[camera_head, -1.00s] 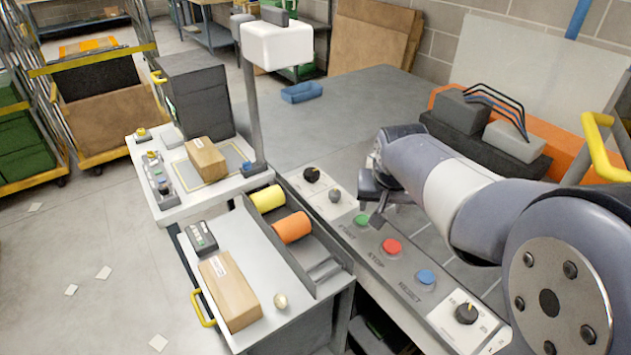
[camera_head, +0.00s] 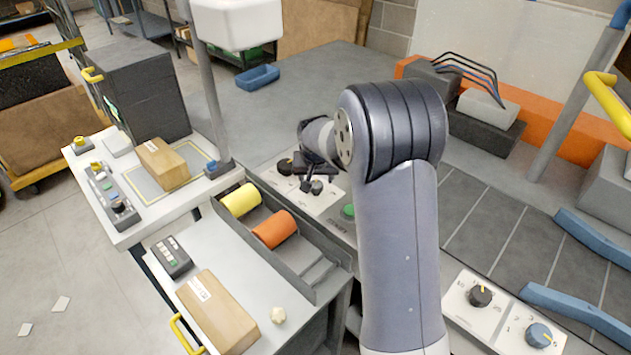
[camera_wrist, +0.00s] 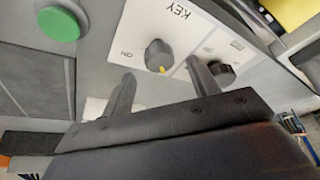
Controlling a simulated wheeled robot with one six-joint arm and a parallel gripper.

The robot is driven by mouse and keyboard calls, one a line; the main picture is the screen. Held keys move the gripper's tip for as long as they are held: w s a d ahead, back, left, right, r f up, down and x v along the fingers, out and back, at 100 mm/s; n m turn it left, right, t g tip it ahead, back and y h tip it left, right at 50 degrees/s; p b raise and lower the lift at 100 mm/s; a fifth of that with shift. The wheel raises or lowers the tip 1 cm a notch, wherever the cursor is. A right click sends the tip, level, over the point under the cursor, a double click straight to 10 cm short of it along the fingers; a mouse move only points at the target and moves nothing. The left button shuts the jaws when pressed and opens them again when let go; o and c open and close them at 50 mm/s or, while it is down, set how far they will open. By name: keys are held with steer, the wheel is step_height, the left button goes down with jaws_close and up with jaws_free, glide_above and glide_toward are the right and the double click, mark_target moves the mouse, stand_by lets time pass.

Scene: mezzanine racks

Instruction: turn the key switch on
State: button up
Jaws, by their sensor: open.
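The key switch (camera_wrist: 158,54) is a grey round knob on a white plate lettered KEY and ON in the wrist view. Its yellow mark points down in that picture, and ON is to its left. In the head view the knob (camera_head: 316,187) shows partly, close beside my gripper (camera_head: 307,184). In the wrist view my gripper (camera_wrist: 160,72) is open and empty. Its two fingers reach up either side of the knob's lower part in the picture. I cannot tell whether they touch it.
A black knob (camera_wrist: 222,72) sits on the neighbouring plate, close to the right finger. A green button (camera_wrist: 58,24) lies to the left. In the head view, a tray with yellow (camera_head: 240,200) and orange (camera_head: 273,229) rolls stands left of the panel.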

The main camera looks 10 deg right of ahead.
mark_target(316, 184)
steer(key=shift+x, duration=1.9)
steer(key=c, duration=1)
